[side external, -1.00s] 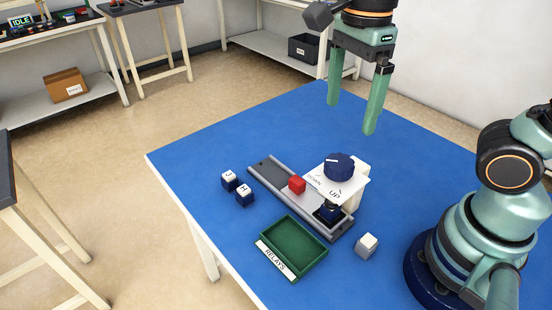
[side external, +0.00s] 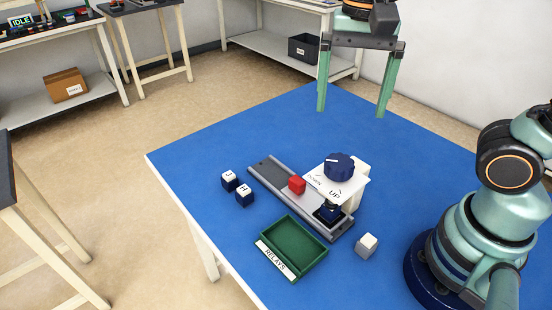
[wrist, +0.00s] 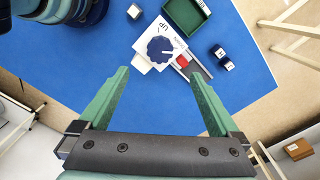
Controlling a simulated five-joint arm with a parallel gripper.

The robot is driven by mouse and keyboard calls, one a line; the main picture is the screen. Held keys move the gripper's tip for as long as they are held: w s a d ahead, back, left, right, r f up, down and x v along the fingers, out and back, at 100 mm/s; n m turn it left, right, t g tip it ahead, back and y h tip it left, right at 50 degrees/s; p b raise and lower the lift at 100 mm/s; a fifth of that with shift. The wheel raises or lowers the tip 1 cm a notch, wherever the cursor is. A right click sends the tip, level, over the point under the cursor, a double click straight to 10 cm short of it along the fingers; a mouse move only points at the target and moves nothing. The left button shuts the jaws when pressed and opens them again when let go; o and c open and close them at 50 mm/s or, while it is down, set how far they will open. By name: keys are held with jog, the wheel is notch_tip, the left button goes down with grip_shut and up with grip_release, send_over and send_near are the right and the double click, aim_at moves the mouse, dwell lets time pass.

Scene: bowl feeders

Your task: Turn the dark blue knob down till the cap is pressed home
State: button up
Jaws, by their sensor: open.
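The dark blue knob (side external: 340,166) sits on a white panel (side external: 322,184) marked DOWN and UP, with a white pointer line on its top. The knob also shows in the wrist view (wrist: 160,49). A dark blue part (side external: 330,210) stands under the panel at the near end of the grey rail; whether it is the cap I cannot tell, nor how far down it sits. A red block (side external: 297,184) lies on the rail, left of the knob. My gripper (side external: 350,112) is open and empty, high above the table and beyond the knob; it also shows in the wrist view (wrist: 162,72).
The grey rail (side external: 268,177) runs across the blue table (side external: 230,145). A green tray labelled RELAYS (side external: 306,262), a white-topped grey block (side external: 366,245) and two lettered blocks, one marked H (side external: 244,197) and another (side external: 228,180), stand around it. The table's far part is clear.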

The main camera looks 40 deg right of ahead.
aim_at(340, 162)
notch_tip(340, 162, down, 12)
jog(key=n, duration=1.5)
jog(key=shift+n, duration=0.3)
